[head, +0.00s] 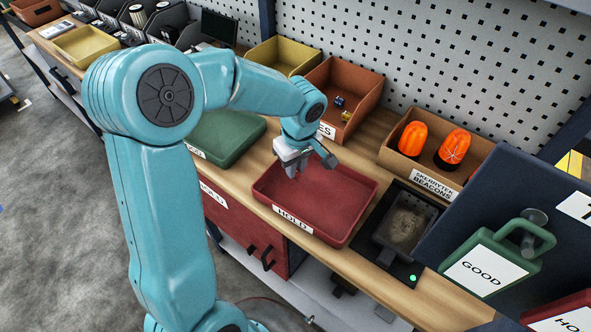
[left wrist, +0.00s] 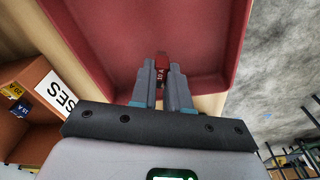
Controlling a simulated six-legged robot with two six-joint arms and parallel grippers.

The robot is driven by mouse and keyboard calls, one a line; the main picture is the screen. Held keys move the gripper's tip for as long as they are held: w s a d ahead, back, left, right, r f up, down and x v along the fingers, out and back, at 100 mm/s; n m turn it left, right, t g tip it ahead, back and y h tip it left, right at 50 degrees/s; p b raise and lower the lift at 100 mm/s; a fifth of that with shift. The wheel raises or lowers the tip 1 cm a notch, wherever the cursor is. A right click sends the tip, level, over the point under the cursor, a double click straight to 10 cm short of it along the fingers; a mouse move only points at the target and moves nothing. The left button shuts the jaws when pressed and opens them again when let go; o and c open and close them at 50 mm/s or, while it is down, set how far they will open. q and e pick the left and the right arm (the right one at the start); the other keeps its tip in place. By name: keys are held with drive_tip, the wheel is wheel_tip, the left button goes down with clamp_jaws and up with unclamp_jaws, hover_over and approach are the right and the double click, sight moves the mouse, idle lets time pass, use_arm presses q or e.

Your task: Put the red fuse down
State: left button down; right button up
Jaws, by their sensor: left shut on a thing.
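My left gripper (head: 303,167) is over the left back part of the red tray (head: 355,184) labelled HOLD. In the left wrist view my left gripper (left wrist: 163,72) is shut on the red fuse (left wrist: 161,68), which stands out between the fingertips and has a "10 A" marking. The red tray (left wrist: 110,50) spreads out beyond the fuse in that view and looks empty. Whether the fuse touches the tray floor, I cannot tell. The head view does not show the fuse clearly. My right gripper is in neither view.
An orange-brown bin (head: 357,81) behind the tray holds a few small fuses. A green tray (head: 228,135) is to the left. A box of orange beacons (head: 397,160) and a dark device (head: 378,232) are to the right. A green GOOD tag (head: 484,265) hangs at right.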

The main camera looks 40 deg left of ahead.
use_arm(q)
drive_tip(key=shift+f, duration=0.75)
drive_tip(key=shift+w+a+f, duration=0.1)
drive_tip(key=shift+f, duration=0.25)
drive_tip(key=shift+f+b, duration=0.2)
drive_tip(key=shift+b, duration=0.15)
drive_tip(key=c, duration=1.1)
unclamp_jaws()
drive_tip(key=shift+r, duration=0.1)
